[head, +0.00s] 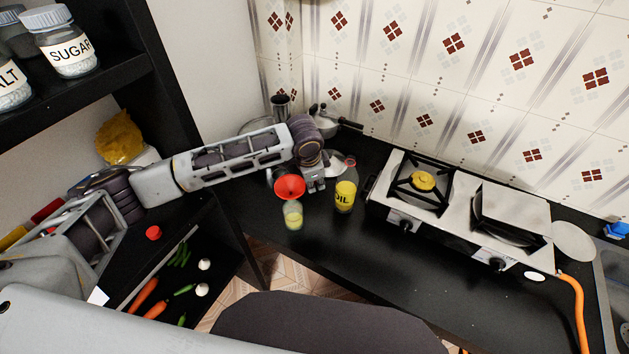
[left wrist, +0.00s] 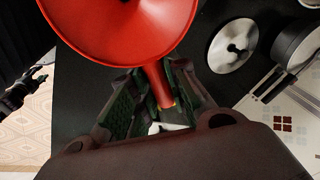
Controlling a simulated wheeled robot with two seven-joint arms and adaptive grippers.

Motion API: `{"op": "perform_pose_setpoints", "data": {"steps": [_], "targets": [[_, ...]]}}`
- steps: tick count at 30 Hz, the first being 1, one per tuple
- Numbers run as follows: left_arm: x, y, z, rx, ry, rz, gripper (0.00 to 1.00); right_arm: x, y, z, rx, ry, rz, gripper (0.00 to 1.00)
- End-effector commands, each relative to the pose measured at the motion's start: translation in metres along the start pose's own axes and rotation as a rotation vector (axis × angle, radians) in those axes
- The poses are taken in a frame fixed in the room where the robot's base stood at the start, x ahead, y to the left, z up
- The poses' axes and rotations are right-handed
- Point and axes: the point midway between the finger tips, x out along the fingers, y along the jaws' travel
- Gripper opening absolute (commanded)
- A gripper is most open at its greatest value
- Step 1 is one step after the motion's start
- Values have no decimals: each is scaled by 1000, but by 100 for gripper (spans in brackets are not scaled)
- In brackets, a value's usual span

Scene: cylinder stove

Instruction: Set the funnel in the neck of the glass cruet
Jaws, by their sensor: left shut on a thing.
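The red funnel (head: 289,187) is upright with its wide mouth up, just above the glass cruet (head: 293,215), which stands on the black counter with yellow liquid inside. My left gripper (head: 314,182) is beside the funnel, on its right. In the left wrist view, the funnel (left wrist: 120,25) fills the top, and its stem runs down between the two fingers of my left gripper (left wrist: 165,100), shut on it. The cruet's neck is hidden under the funnel, so I cannot tell whether the stem tip is inside it.
An oil bottle (head: 345,197) stands close right of the gripper. The gas stove (head: 408,203) is farther right. A lidded pot (head: 326,122) stands behind. A black shelf (head: 100,82) is on the left.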

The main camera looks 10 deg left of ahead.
Motion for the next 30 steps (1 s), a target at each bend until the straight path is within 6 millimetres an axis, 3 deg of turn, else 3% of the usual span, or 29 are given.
{"op": "perform_pose_setpoints", "data": {"steps": [30], "targets": [[4,1,0,0,0,0,0,-9,-3,-2,2,1,-3,40]]}}
